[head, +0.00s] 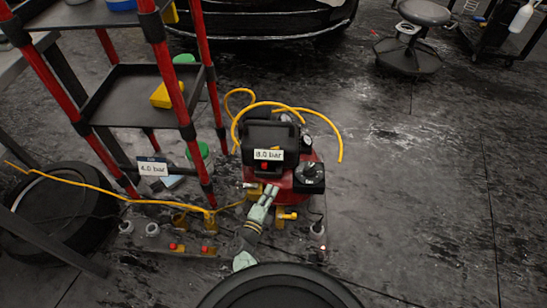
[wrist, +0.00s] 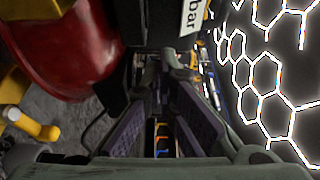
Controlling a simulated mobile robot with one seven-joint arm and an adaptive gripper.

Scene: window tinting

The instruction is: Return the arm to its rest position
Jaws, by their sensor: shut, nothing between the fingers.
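My arm reaches up from the bottom of the head view, pale green. My gripper (head: 270,191) is at the front of a red and black compressor (head: 288,184), close to its body; I cannot tell whether they touch. In the wrist view my gripper (wrist: 163,75) points ahead with its dark fingers converging, shut and with nothing held. The compressor's red tank (wrist: 70,45) fills the upper left there. The arm's rest position is not marked in either view.
A yellow hose (head: 338,140) loops over the compressor. A shelf with red posts (head: 172,80) stands left, with a tyre (head: 60,210) beside it. A stool (head: 408,50) and a dark car (head: 270,20) are at the back. The floor at right is clear.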

